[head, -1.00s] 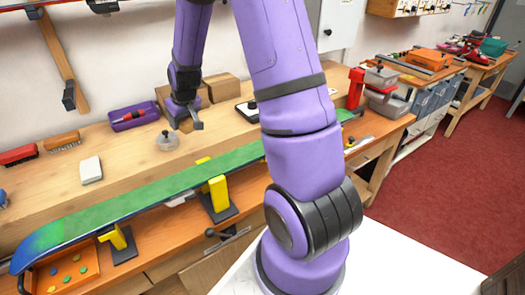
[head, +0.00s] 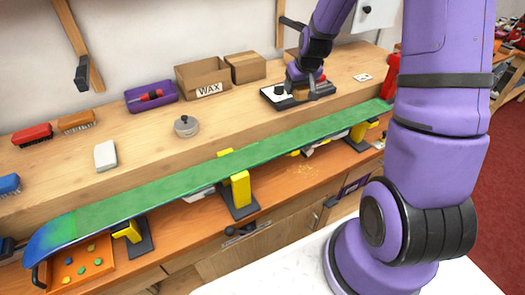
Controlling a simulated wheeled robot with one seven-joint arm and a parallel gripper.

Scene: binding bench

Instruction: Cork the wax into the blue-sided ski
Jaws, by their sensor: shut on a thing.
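The long ski (head: 180,187) lies across yellow-jawed supports at the bench front, green face up, with blue at its tip and along its edge. My gripper (head: 306,92) is low at the back of the bench, over a flat dark stand (head: 272,97) with a white patch. It is shut on a dark object with a bit of red; the wrist hides most of it and I cannot tell what it is. A pale block (head: 105,155) lies on the bench shelf at left, apart from my gripper. I see no wax clearly on the ski.
A round metal tin (head: 186,126), a purple tray (head: 150,97) and an open WAX box (head: 203,80) stand on the shelf. Brushes (head: 32,135) lie at left. An orange tray (head: 80,268) sits under the ski tip. Yellow supports (head: 240,188) rise under the ski.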

